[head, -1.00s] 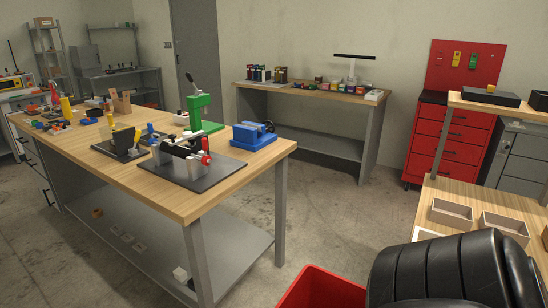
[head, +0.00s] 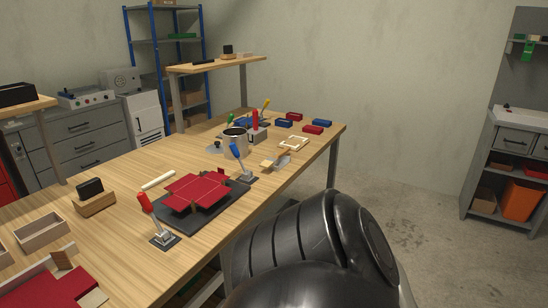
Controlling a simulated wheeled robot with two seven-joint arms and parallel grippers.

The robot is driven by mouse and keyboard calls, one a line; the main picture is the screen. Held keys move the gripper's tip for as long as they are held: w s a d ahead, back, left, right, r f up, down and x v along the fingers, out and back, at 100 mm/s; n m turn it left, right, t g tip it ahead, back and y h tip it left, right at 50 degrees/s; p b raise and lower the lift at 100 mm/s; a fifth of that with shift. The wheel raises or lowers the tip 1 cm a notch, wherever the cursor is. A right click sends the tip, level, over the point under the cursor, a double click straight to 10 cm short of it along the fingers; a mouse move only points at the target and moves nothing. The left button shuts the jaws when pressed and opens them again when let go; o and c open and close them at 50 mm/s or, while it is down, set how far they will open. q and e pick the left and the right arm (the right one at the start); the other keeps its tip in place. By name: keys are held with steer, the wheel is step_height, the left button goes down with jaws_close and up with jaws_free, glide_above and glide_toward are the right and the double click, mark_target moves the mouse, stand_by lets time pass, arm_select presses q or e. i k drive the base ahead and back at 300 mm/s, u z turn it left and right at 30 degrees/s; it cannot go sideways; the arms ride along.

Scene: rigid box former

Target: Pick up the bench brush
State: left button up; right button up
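I cannot pick out the bench brush for certain. A small tan and grey item (head: 276,162) lies near the right edge of the wooden workbench (head: 120,238), but it is too small to tell what it is. Neither of my grippers shows. A black, ribbed part of my own arm fills the bottom centre and hides the floor and part of the bench's near side.
On the bench are a red folded sheet on a dark plate (head: 198,192), a red-handled clamp (head: 158,225), a blue-handled clamp (head: 240,165), a metal pot (head: 235,141) and open trays (head: 40,232). Grey shelving (head: 510,120) stands right. Floor between is clear.

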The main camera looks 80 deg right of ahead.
mark_target(269, 162)
steer(key=z, duration=3.05)
steer(key=i, duration=1.65)
steer(key=z, duration=1.7)
